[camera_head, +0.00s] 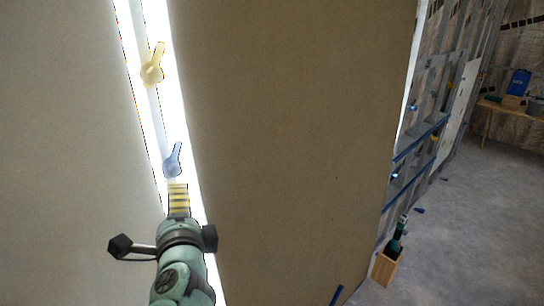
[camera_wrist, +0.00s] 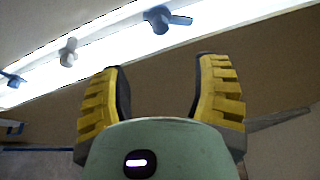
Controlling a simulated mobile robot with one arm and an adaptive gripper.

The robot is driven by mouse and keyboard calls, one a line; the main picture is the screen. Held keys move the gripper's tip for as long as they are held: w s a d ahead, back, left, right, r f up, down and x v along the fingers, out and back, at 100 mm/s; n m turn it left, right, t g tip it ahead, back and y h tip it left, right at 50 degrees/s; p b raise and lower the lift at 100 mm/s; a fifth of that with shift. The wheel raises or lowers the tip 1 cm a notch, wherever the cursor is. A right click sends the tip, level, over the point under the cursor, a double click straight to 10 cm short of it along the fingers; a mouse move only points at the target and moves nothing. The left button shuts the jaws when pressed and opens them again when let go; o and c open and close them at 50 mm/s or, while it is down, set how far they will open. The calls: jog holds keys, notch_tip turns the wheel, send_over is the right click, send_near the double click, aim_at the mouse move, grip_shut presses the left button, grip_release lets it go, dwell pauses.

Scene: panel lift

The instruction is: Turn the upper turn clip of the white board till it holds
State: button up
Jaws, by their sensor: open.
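The white board (camera_head: 65,150) fills the left of the head view. A bright strip runs along its right edge. A cream turn clip (camera_head: 152,66) sits high on the strip, its handle pointing up and slightly right. A blue turn clip (camera_head: 173,161) sits lower, its handle also pointing up and slightly right. My gripper (camera_head: 178,188) is just below the blue clip in the head view. In the wrist view my gripper (camera_wrist: 158,68) is open and empty, with a blue clip (camera_wrist: 163,18) beyond the fingertips and a grey clip (camera_wrist: 69,52) to the left. Contact is not visible.
A brown panel (camera_head: 295,130) stands right of the strip. A third, dark blue clip (camera_wrist: 12,80) shows at the wrist view's left edge. A wooden box (camera_head: 386,268) with a tool stands on the floor at right. Open floor (camera_head: 470,220) lies beyond it.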

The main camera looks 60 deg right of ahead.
jog(key=b, duration=0.7)
send_near(176, 173)
jog(key=x, duration=0.3)
jog(key=b+x, duration=0.2)
jog(key=b, duration=0.1)
jog(key=shift+w+d+f+b, duration=0.1)
jog(key=shift+w+d+b, duration=0.1)
jog(key=shift+b, duration=0.2)
jog(key=shift+w+d+r+p, duration=0.15)
jog(key=shift+w+r+p, duration=0.2)
jog(key=shift+p, duration=0.1)
jog(key=shift+p+x, duration=1.05)
jog(key=shift+x, duration=0.65)
jog(key=shift+w+d+f+p, duration=0.2)
jog(key=shift+w+d+p, duration=0.15)
jog(key=shift+d, duration=0.1)
jog(key=shift+w+a+f, duration=0.1)
grip_shut()
